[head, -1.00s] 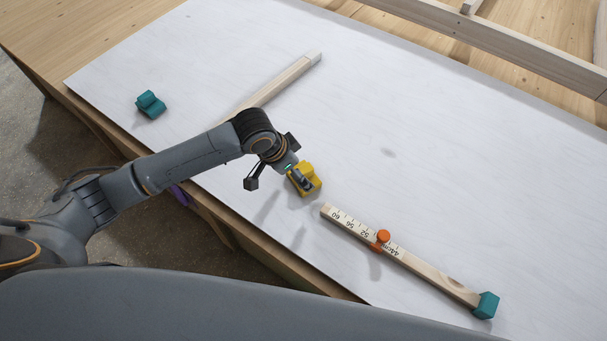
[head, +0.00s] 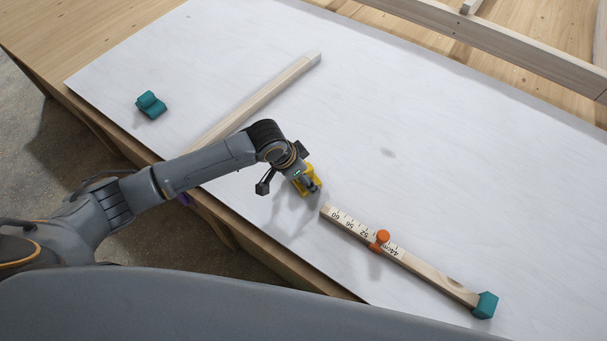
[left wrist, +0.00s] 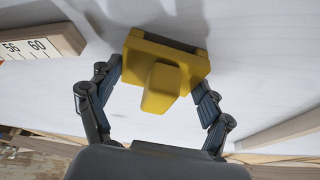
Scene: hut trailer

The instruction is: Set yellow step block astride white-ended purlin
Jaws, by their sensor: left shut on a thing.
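The yellow step block (head: 314,173) is held between the fingers of my left gripper (head: 309,185), above the white board. In the left wrist view the yellow block (left wrist: 165,70) sits between both fingers (left wrist: 158,95), its raised step facing the camera. The purlin with a whitish end (head: 265,97) lies on the board, up and left of the gripper, and the block is apart from it. My forearm hides part of its near end. A wooden bar also shows at the lower right of the left wrist view (left wrist: 285,131). My right gripper is not in view.
A measuring stick (head: 345,222) with an orange knob (head: 382,237) and a teal end block (head: 486,305) lies right of the gripper. A teal step block (head: 150,104) stands at the left. The white board (head: 430,160) is clear around its middle. Timber framing (head: 500,50) lies beyond.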

